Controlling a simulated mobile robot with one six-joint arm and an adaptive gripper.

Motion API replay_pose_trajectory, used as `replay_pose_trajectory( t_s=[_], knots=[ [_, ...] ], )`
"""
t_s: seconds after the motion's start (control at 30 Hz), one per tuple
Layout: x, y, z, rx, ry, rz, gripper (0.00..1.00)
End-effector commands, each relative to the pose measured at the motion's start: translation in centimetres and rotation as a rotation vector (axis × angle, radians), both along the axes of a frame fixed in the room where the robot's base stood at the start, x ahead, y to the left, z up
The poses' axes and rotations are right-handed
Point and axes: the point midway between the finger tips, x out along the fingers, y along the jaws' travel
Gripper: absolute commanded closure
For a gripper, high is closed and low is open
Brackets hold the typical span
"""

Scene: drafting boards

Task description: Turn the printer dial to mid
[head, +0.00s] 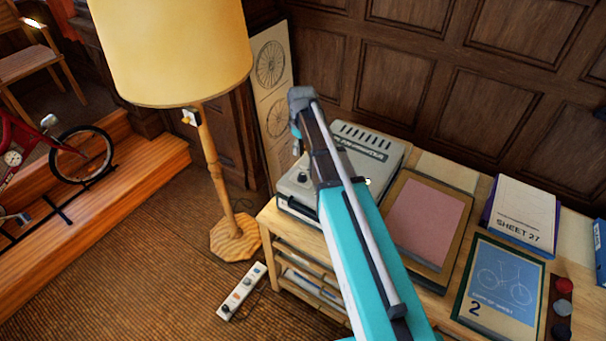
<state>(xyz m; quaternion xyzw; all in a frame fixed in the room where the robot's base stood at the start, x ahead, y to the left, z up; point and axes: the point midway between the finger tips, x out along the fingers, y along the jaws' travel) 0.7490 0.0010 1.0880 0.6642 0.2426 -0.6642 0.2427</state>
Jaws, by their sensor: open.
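The grey plan printer (372,163) sits at the left end of the wooden table. It has a row of dark vents on top, and my teal arm crosses in front of it. A small dark round knob, which looks like the dial (303,177), shows on the printer's left part; its setting is too small to read. My gripper (297,151) is a small dark shape hanging from the arm's far end, just above the knob in the picture. It is open and seems to hold nothing. I cannot tell whether it touches the knob.
A framed pink sheet (428,220), a blue bicycle print (505,283) and a box marked SHEET 27 (524,210) lie on the table (464,180). A tall lamp (222,185) stands left. A power strip (242,292) lies on the floor.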

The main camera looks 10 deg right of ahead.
Motion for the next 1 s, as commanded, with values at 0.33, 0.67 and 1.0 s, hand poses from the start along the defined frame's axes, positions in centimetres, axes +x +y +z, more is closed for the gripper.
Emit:
replay_pose_trajectory(
  t_s=[0.33, 0.67, 1.0],
  knots=[
    [0.0, -0.1, -2.5, 0.0, 0.0, -0.001, 0.24],
    [0.0, -0.1, -5.1, 0.0, 0.0, -0.002, 0.24],
    [0.0, -0.1, -7.7, 0.0, 0.0, -0.002, 0.24]
  ],
)
